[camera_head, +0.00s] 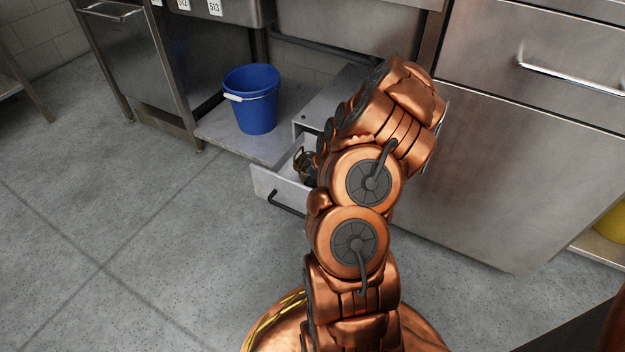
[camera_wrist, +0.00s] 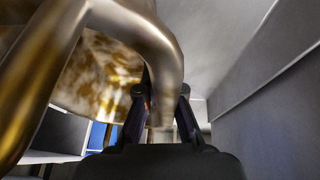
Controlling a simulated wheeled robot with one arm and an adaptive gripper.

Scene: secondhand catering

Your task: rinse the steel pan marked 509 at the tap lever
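My arm reaches down into an open drawer (camera_head: 275,187) under the steel counter. In the wrist view, my gripper (camera_wrist: 160,105) has its two dark fingers either side of a curved metal tube (camera_wrist: 168,60), like a handle. The tube fills much of the gap; whether the fingers press on it is unclear. The tube passes close in front of a rounded, mottled brass-coloured body (camera_wrist: 105,75). A small dark and brassy shape (camera_head: 306,165) shows in the drawer, partly behind my arm. No mark 509 is readable, and no steel pan or tap lever can be made out.
A blue bucket (camera_head: 252,98) stands on the low shelf (camera_head: 215,128) left of the drawer. Tags 512 (camera_head: 184,4) and 513 (camera_head: 215,7) sit on the sink edge above. A steel cabinet (camera_head: 510,150) closes off the right. The floor (camera_head: 110,240) at left is clear.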

